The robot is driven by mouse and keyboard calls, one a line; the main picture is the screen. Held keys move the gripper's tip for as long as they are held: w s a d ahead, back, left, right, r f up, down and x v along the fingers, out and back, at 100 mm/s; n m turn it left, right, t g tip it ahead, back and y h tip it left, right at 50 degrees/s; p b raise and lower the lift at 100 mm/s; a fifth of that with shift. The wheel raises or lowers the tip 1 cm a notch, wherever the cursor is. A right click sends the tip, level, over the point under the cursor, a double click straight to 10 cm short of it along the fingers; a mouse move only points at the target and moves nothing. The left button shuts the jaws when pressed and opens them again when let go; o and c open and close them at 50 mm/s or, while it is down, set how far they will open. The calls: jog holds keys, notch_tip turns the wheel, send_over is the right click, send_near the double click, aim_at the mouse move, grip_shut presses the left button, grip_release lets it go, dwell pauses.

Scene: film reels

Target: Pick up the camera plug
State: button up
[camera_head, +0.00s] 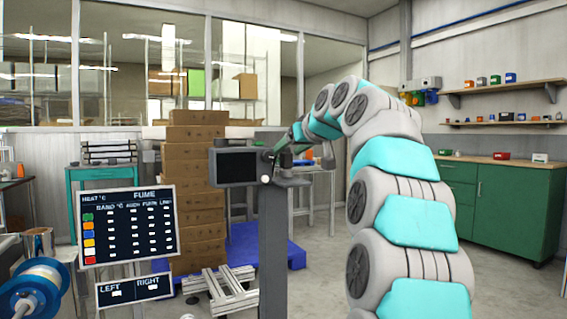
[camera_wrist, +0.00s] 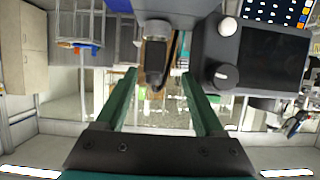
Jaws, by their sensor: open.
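The monitor's dark screen (camera_wrist: 272,57) and a round knob (camera_wrist: 226,76) are close to the right finger in the wrist view. Stacked cardboard boxes (camera_head: 195,200) stand behind the column. A green cabinet (camera_head: 510,205) is at the right, and a sign board (camera_head: 127,226) at the left.

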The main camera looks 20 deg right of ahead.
aim_at(281, 159)
jog(key=x, duration=0.4)
jog(key=p+x, duration=0.1)
jog(key=x, duration=0.1)
jog(key=shift+w+d+f, duration=0.3)
jog(key=shift+d+f, duration=0.05)
jog(key=shift+d, duration=0.05)
grip_shut()
